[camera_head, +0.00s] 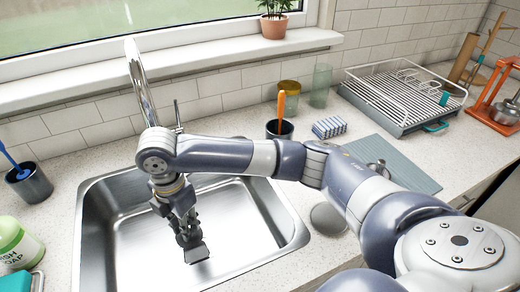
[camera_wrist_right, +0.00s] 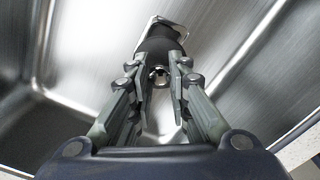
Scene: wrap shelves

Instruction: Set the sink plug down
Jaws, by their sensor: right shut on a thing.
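My right gripper (camera_head: 186,238) reaches down into the steel sink (camera_head: 258,205). It is shut on a dark grey piece, which I take to be the sink plug (camera_head: 197,254). In the right wrist view, the plug (camera_wrist_right: 160,42) shows as a dark body with a pale edge, just beyond the fingertips (camera_wrist_right: 165,72). A small shiny ring or knob sits between the fingers. The plug is over the sink floor; I cannot tell whether it touches it. The drain is not clearly visible. My left gripper is not in view.
The faucet (camera_head: 140,80) stands behind the sink. On the right are a dark cup (camera_head: 272,131), a sponge (camera_head: 329,127), a round grey disc (camera_head: 327,219), a grey-blue mat (camera_head: 415,178) and a dish rack (camera_head: 400,95). A soap bottle (camera_head: 18,243) stands left.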

